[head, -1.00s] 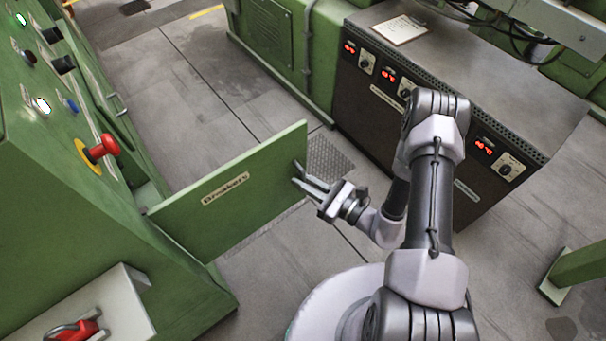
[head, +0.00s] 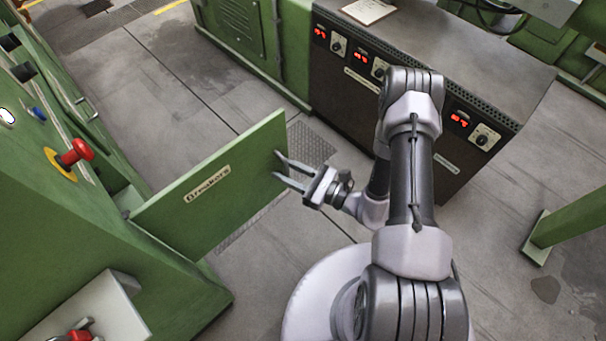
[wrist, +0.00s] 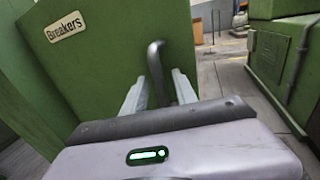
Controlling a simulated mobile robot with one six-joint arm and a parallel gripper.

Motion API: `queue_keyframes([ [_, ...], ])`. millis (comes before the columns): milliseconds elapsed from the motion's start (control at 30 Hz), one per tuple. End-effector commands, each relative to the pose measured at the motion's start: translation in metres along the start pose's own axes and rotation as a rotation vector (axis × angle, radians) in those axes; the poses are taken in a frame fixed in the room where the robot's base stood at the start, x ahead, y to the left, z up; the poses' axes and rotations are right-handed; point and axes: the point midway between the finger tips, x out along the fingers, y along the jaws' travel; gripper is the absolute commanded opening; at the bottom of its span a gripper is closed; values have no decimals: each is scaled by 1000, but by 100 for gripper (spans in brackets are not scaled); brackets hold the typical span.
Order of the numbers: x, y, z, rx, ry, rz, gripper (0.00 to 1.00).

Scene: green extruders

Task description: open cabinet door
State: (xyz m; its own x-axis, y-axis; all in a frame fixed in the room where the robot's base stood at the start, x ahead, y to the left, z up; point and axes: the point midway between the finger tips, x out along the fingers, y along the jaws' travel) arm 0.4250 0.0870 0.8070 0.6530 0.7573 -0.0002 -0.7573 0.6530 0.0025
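The green cabinet door (head: 215,190), labelled "Breakers", stands swung out from the green cabinet (head: 110,240) on the left. A gap into the cabinet shows behind its hinge side. In the wrist view the door (wrist: 105,50) fills the upper left. Its dark bent handle (wrist: 157,62) is near the free edge. My gripper (head: 277,167) is at that free edge with its fingers spread. In the wrist view the handle stands between the two pale fingers, with a gap visible on each side. The handle's lower end is partly hidden by my gripper body.
A dark control unit (head: 345,110) with red displays stands beyond my arm. A green machine (head: 240,40) is at the back. A red emergency button (head: 76,152) sits on the cabinet's panel. Grey floor is clear between the cabinet and the machines. A green post (head: 565,220) stands at right.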

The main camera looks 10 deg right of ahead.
Motion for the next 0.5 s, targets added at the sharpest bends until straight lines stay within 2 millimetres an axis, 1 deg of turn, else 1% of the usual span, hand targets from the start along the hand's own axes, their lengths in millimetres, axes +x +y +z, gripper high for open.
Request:
queue_keyframes([
  [133,-5,-1,0,1,1,-3,34],
  [233,-21,-2,1,2,1,-7,34],
  [267,-29,-2,2,3,1,-8,34],
  [367,-60,-2,3,1,0,-12,34],
  [500,-108,-2,3,0,-1,-11,34],
])
